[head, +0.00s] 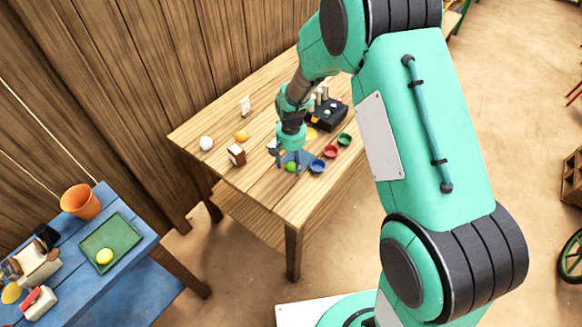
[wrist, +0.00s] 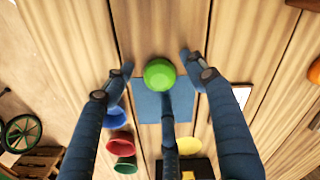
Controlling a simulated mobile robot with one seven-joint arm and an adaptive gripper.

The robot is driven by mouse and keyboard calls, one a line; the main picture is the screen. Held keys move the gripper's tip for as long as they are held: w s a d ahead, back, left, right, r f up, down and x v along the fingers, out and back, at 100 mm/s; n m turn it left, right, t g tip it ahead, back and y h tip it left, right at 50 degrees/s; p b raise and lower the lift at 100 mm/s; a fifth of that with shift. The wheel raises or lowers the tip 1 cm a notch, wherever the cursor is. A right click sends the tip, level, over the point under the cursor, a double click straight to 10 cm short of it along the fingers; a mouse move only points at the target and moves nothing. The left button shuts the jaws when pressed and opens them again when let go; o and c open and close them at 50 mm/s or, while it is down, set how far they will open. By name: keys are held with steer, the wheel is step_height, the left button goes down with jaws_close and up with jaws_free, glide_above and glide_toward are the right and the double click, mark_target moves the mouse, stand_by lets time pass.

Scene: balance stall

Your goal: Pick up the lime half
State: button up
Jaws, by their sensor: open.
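The lime half (head: 291,167) is a small bright green rounded piece on the wooden table. In the wrist view the lime half (wrist: 159,74) lies at the edge of a blue square mat (wrist: 150,108), partly over it. My gripper (head: 288,160) points down over the lime half, with its blue fingers spread open. In the wrist view my gripper (wrist: 157,66) has fingertips to the left and right of the lime half, with gaps showing on both sides. A third finger shows below it in that picture. Nothing is held.
Blue (head: 317,166), red (head: 330,151) and green (head: 344,139) bowls stand right of the gripper. A black box (head: 328,115) is behind. A brown-and-white block (head: 236,154), orange fruit (head: 241,136) and white ball (head: 206,143) are left. The table's front edge is close.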

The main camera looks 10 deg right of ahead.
mark_target(292, 167)
stand_by(0.4)
steer(key=c, duration=1.1)
steer(key=shift+o, duration=0.2)
steer(key=shift+r, duration=0.15)
steer(key=shift+r, duration=0.55)
steer(key=shift+s+d+r+p, duration=0.1)
steer(key=shift+s+r+p, duration=0.25)
steer(key=shift+r, duration=0.3)
steer(key=shift+s+r+p, duration=0.2)
steer(key=shift+r+p, duration=0.15)
steer(key=shift+r, duration=0.25)
steer(key=s, duration=0.5)
steer(key=s+d+p, duration=0.1)
steer(key=s, duration=0.3)
steer(key=s+d+r+p, duration=0.1)
steer(key=s, duration=0.4)
steer(key=shift+s+d+r, duration=0.1)
steer(key=shift+s+d, duration=0.15)
steer(key=shift+s, duration=0.1)
